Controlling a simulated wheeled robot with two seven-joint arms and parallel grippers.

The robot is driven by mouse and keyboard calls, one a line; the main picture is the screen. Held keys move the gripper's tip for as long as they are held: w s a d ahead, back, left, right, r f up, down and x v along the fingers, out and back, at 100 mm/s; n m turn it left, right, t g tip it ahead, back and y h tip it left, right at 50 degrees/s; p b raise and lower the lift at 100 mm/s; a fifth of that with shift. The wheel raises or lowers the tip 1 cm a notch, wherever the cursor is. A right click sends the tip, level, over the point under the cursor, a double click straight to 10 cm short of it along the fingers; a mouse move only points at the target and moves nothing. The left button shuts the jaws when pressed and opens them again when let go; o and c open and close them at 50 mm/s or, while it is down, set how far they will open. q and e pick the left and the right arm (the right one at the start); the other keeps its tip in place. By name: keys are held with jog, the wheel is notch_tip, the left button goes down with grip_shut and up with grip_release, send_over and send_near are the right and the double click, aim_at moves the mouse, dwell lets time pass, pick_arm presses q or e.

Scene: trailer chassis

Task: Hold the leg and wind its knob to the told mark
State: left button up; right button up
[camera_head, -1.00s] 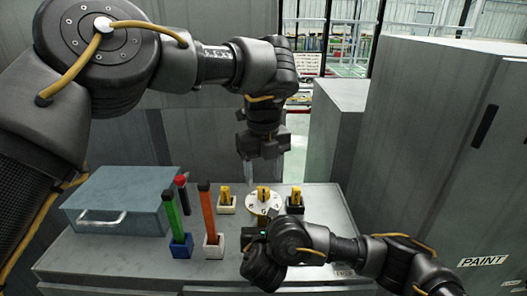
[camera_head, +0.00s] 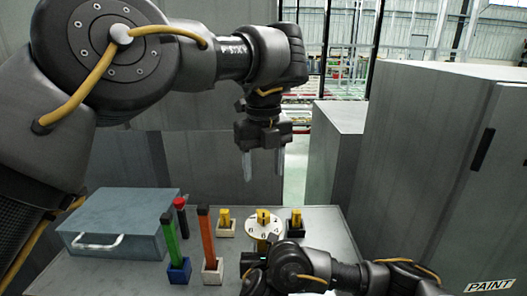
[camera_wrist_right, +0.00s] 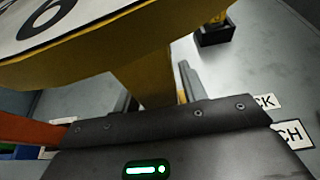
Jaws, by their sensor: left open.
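The leg (camera_head: 265,243) is a yellow post under a round white numbered dial (camera_head: 251,223). A yellow knob (camera_head: 263,215) stands up at the dial's middle; the mark it points to is too small to read. My right gripper (camera_head: 258,258) is low at the leg. In the right wrist view the leg (camera_wrist_right: 152,78) stands between its fingers, one close along its right side, and the dial's underside and a figure 6 show above. My left gripper (camera_head: 263,166) is open and empty, pointing down above the dial, clear of the knob.
Green, red and orange upright sticks and a blue-grey case (camera_head: 120,222) are at the left. Tall grey cabinets (camera_head: 430,150) stand at the right.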

jog(key=o, duration=0.4)
jog(key=shift+o, duration=0.2)
jog(key=shift+s+r+p, duration=0.15)
jog(key=shift+r+p, duration=0.05)
jog(key=shift+p, duration=0.15)
jog(key=p+v, duration=0.5)
jog(key=shift+r+p, duration=0.1)
jog(key=shift+p, duration=0.2)
jog(key=shift+p+v, duration=0.65)
jog(key=shift+v, duration=0.15)
jog(key=shift+s, duration=0.55)
